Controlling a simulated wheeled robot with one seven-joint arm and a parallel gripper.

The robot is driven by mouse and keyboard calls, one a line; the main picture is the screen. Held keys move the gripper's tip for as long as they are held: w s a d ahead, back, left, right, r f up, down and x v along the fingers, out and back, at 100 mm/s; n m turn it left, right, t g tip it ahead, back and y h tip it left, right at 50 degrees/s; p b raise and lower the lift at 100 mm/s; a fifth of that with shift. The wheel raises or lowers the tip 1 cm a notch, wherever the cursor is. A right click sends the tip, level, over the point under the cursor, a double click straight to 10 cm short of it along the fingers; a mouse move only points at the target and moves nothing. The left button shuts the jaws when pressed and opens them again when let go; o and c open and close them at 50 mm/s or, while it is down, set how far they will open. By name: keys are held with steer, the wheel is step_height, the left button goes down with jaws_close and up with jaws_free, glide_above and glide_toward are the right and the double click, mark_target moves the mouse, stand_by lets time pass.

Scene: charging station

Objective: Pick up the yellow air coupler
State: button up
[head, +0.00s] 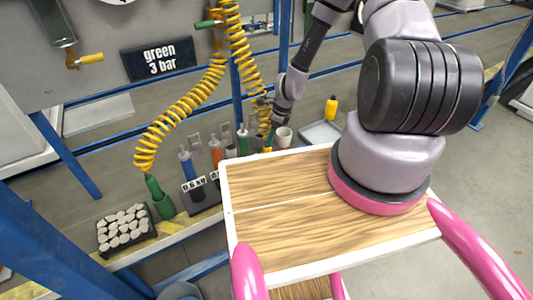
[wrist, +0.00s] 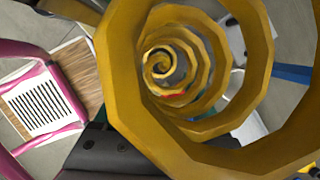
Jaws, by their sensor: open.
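Two coiled yellow hoses hang from the station. The right hose (head: 241,52) runs down beside my gripper (head: 271,134), past the wooden top's far left corner. A small yellow piece (head: 267,149), likely the yellow air coupler, shows just below my gripper; it is tiny and partly hidden. My gripper is open, and I cannot tell whether it touches the coupler. The left hose (head: 172,112) ends in a green coupler (head: 154,188) standing in a green holder (head: 164,207). In the wrist view a yellow coil (wrist: 120,75) fills most of the picture and hides what lies behind.
A blue bottle (head: 187,164), an orange bottle (head: 215,150) and a green bottle (head: 243,138) stand in a row. A yellow bottle (head: 331,108) stands by a grey tray (head: 321,132). Blue posts (head: 66,155) frame the station.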

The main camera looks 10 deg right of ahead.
mark_target(266, 148)
steer(key=x, duration=0.8)
steer(key=shift+w+a+f, duration=0.1)
steer(key=shift+f, duration=0.2)
jaws_close()
